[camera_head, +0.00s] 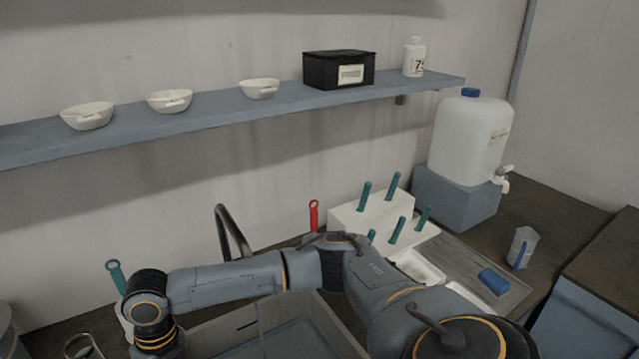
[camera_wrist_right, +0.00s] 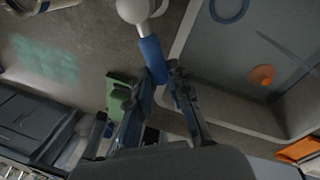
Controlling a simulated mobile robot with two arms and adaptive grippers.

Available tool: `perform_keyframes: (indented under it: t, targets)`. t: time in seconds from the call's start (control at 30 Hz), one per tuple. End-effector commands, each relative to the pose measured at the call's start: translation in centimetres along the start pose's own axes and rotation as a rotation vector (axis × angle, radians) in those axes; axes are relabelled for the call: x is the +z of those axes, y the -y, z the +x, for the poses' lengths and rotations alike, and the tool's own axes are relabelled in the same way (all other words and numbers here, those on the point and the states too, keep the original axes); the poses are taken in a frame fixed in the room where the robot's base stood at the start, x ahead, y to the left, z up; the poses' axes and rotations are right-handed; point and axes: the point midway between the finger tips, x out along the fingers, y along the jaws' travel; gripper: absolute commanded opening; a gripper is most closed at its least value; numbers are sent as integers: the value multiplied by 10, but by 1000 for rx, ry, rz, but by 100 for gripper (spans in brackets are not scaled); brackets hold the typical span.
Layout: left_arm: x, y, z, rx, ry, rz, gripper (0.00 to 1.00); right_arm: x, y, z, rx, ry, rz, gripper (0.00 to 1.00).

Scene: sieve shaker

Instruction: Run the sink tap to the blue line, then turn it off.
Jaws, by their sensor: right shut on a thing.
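In the right wrist view my right gripper (camera_wrist_right: 167,76) is shut on a blue handle (camera_wrist_right: 151,52), which joins a pale rounded fitting (camera_wrist_right: 133,10). The handle looks like a tap lever. The grey sink basin (camera_wrist_right: 222,65) lies beside it, with an orange round piece (camera_wrist_right: 262,75) and a blue ring (camera_wrist_right: 229,10) inside. In the head view the dark curved spout (camera_head: 232,230) rises behind the sink (camera_head: 332,322), partly hidden by my right arm. No water stream is visible, and I cannot make out the blue line. My left gripper is out of view.
A white rack (camera_head: 350,215) with teal-handled tools stands right of the sink, near a red-handled piece (camera_head: 313,215). A white water container (camera_head: 470,135) stands on a grey block. Bowls sit on the shelf (camera_head: 215,112).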

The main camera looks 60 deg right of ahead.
Motion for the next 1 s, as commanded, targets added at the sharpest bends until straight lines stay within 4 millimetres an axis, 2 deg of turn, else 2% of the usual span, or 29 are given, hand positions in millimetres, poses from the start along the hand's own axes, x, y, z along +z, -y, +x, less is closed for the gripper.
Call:
perform_keyframes:
  t: [0.03,0.1,0.27,0.4,0.57,0.73,0.83,1.0]
  targets:
    - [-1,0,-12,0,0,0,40,0,-5,-5,1,7,43,0]
    - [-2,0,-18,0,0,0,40,0,-9,-4,0,17,101,0]
    - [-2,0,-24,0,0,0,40,0,-13,-1,0,29,178,0]
    - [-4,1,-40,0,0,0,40,2,-23,-2,1,47,299,0]
    - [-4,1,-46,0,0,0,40,4,-29,2,0,64,397,0]
    - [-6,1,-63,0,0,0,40,9,-40,1,1,85,537,0]
    - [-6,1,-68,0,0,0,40,12,-43,3,-1,98,613,0]
    - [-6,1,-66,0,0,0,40,13,-44,6,1,103,636,0]
